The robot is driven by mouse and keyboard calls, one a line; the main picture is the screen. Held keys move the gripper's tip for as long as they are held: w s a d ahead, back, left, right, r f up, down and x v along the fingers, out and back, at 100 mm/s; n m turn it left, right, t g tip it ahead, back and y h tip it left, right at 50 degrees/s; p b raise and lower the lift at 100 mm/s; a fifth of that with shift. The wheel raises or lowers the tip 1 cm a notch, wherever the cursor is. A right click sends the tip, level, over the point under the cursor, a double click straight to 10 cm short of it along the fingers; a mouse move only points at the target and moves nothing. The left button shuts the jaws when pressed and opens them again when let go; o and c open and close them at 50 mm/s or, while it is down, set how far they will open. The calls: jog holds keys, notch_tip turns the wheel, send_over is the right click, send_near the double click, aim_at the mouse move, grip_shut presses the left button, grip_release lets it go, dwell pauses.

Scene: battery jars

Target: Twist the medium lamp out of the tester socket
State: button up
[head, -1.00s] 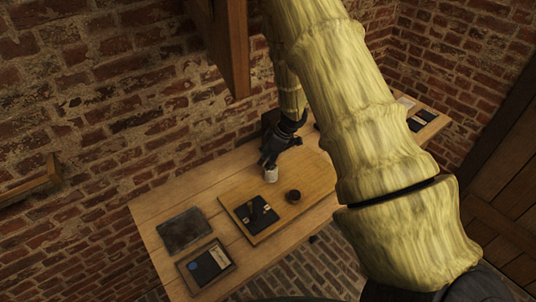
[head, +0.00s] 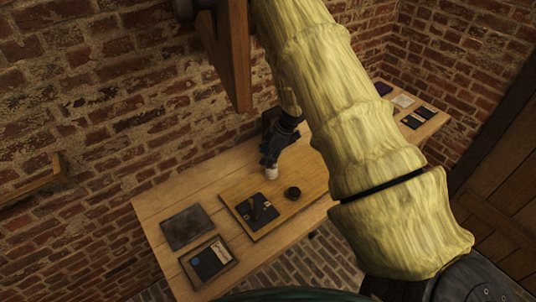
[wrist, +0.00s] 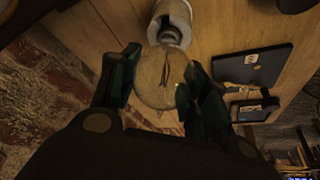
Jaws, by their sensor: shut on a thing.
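My gripper (wrist: 160,72) is shut on a clear glass lamp (wrist: 158,82), with a finger on either side of its bulb and a dark filament showing inside. The lamp's neck end meets a pale cylindrical socket (wrist: 173,12) at the top of the wrist view. I cannot tell how deep the lamp sits in it. In the head view my gripper (head: 268,160) points down over the small white socket (head: 271,174) on the wooden board. The lamp is hidden there.
A dark slate (head: 187,228) and a framed panel (head: 208,262) lie at the table's left. Dark and pale flat items (head: 418,117) lie at the far right.

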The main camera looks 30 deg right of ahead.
jog(key=shift+s+r+n+g+p, duration=0.15)
jog(key=shift+n+g+p, duration=0.35)
jog(key=shift+n+p, duration=0.5)
jog(key=shift+s+a+n+g+y, duration=0.1)
jog(key=shift+n+g+y, duration=0.15)
jog(key=shift+n, duration=0.6)
jog(key=shift+s+n+g+y, duration=0.15)
jog(key=shift+n+g, duration=0.2)
jog(key=shift+n, duration=0.5)
jog(key=shift+w, duration=0.1)
jog(key=shift+r+p, duration=0.55)
jog(key=shift+r, duration=0.65)
jog(key=shift+r, duration=2.35)
